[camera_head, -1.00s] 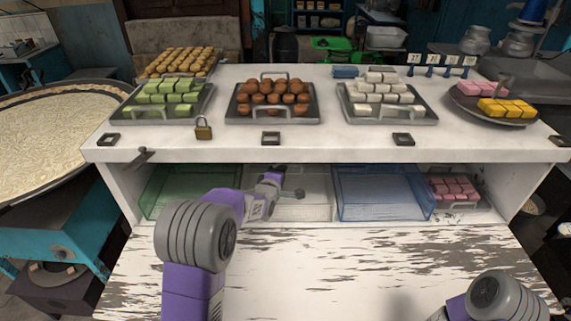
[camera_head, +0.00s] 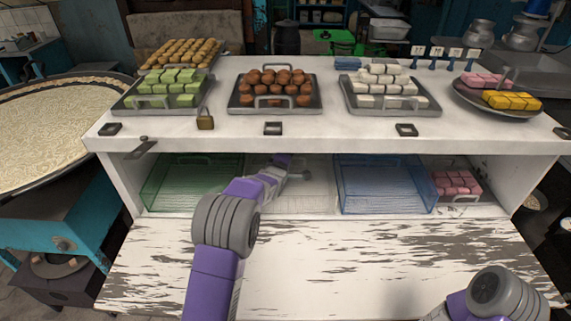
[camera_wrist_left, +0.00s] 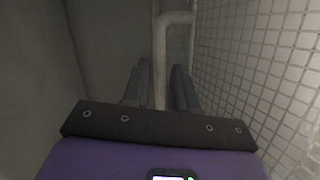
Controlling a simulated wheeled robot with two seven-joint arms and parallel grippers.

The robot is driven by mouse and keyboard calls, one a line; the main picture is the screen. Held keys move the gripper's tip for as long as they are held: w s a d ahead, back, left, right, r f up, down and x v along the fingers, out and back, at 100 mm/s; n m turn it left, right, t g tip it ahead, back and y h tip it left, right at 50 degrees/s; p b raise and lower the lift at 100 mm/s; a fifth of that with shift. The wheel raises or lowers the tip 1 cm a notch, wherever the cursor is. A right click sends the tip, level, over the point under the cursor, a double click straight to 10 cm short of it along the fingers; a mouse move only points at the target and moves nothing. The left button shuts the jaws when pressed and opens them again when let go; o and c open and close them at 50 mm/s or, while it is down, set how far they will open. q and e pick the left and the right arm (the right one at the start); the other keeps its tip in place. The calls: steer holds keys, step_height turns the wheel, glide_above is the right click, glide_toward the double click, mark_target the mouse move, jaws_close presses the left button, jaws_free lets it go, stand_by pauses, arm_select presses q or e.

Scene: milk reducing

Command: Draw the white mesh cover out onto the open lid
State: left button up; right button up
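The white mesh cover (camera_head: 312,200) stands on the shelf between a green cover and a blue cover, partly hidden behind my left arm. Its white grid wall (camera_wrist_left: 280,75) fills the right of the left wrist view, with a grey handle bar (camera_wrist_left: 160,65) beside it. My left gripper (camera_head: 297,174) is inside the shelf at this cover. In the wrist view its fingers (camera_wrist_left: 160,88) are apart, one on each side of the bar, with gaps showing. The open lid (camera_head: 390,255), white with peeling paint, lies flat before the shelf. My right gripper is out of view; only its arm shows.
The green cover (camera_head: 192,185) and blue cover (camera_head: 385,185) stand close on either side. A tray of pink sweets (camera_head: 456,186) is at the shelf's right. The counter edge (camera_head: 340,146) overhangs my left arm. The lid's middle is clear.

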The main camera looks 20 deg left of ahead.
arm_select(q)
steer(key=shift+w+f, duration=0.1)
steer(key=shift+w, duration=0.15)
steer(key=shift+c, duration=0.2)
jaws_close()
steer(key=shift+s, duration=0.15)
